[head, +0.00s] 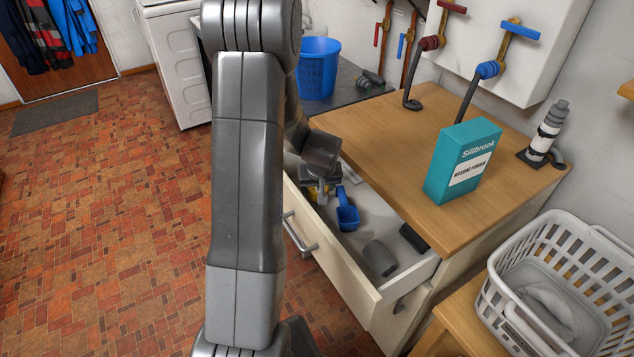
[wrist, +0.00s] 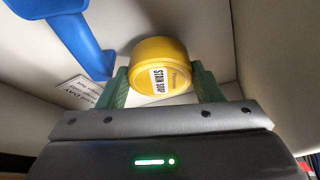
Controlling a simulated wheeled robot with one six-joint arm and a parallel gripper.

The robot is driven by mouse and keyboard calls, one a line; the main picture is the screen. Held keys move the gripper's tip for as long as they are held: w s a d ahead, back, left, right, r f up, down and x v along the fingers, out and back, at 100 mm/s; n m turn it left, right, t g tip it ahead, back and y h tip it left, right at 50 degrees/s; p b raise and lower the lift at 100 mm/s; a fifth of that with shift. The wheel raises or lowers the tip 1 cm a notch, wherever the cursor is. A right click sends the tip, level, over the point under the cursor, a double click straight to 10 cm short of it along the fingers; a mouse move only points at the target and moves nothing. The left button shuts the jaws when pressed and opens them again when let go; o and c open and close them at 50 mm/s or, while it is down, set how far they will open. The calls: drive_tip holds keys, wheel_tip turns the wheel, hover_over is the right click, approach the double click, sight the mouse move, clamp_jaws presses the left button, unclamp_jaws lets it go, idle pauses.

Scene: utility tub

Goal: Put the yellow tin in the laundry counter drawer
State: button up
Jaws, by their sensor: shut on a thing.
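The yellow tin (wrist: 160,66), labelled "STAIN SOAP", sits between the green fingers of my gripper (wrist: 163,88) in the wrist view. My gripper is shut on it. In the head view, my gripper (head: 318,190) reaches down into the open laundry counter drawer (head: 352,275), near its far left end. Only a sliver of the tin (head: 312,194) shows there, the rest hidden by my arm and gripper. The drawer's pale interior surrounds the tin in the wrist view. I cannot tell whether the tin touches the drawer floor.
A blue scoop (head: 346,212), a grey cup-like item (head: 379,258) and a dark item (head: 413,237) lie in the drawer. A white label (wrist: 80,92) lies beside the scoop. A teal box (head: 462,160) stands on the wooden counter (head: 400,140). A laundry basket (head: 560,290) is at right.

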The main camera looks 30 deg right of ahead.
drive_tip(key=w, duration=0.2)
drive_tip(key=w+d+p, duration=0.1)
drive_tip(key=w, duration=0.1)
drive_tip(key=shift+d+f, duration=0.1)
drive_tip(key=shift+f, duration=0.05)
drive_tip(key=shift+s+f, duration=0.1)
drive_tip(key=shift+f, duration=0.55)
drive_tip(key=shift+f, duration=0.2)
drive_tip(key=o, duration=1)
drive_tip(key=shift+r, duration=0.2)
